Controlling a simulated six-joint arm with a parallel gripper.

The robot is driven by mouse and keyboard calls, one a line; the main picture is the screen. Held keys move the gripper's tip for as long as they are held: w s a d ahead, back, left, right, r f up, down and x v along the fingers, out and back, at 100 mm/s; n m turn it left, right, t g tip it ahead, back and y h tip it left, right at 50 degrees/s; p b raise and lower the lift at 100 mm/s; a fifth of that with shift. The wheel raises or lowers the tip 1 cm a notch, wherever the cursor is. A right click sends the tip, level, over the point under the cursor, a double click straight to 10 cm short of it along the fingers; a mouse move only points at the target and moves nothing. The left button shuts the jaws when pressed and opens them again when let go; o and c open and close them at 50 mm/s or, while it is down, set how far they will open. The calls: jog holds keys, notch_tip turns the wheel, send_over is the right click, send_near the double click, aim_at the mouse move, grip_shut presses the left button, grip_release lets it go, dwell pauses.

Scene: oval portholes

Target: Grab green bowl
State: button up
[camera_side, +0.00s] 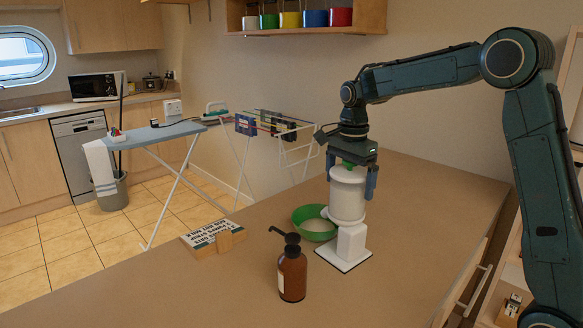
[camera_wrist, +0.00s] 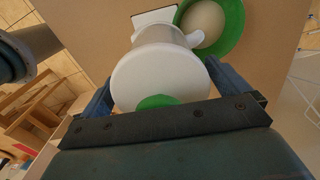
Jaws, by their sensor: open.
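The green bowl (camera_side: 316,224) sits on the counter, partly behind a white cylindrical device with a foot (camera_side: 347,197). The bowl's inside is pale, and it also shows at the top right of the wrist view (camera_wrist: 238,30). My gripper (camera_side: 349,188) points down over the white device, with one blue finger on each side of its upper part. The fingers are open, and the device's white round top (camera_wrist: 160,78) lies between them in the wrist view. A green piece (camera_wrist: 158,101) is on that top. I cannot tell whether the fingers touch the device. The bowl is outside the fingers.
A brown pump bottle (camera_side: 292,272) stands at the front of the counter (camera_side: 190,290). A small lettered block (camera_side: 213,238) lies left of the bowl. A shelf with coloured canisters (camera_side: 290,20) hangs above. The counter's left front is clear.

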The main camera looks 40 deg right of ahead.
jog(key=shift+r, duration=0.15)
jog(key=c, duration=2)
jog(key=shift+r, duration=0.1)
jog(key=shift+s+r, duration=0.8)
jog(key=shift+s, duration=0.15)
jog(key=s+r, duration=0.2)
jog(key=s, duration=0.2)
jog(key=s+r, duration=0.2)
jog(key=s, duration=0.2)
jog(key=s+r, duration=0.2)
jog(key=s, duration=0.2)
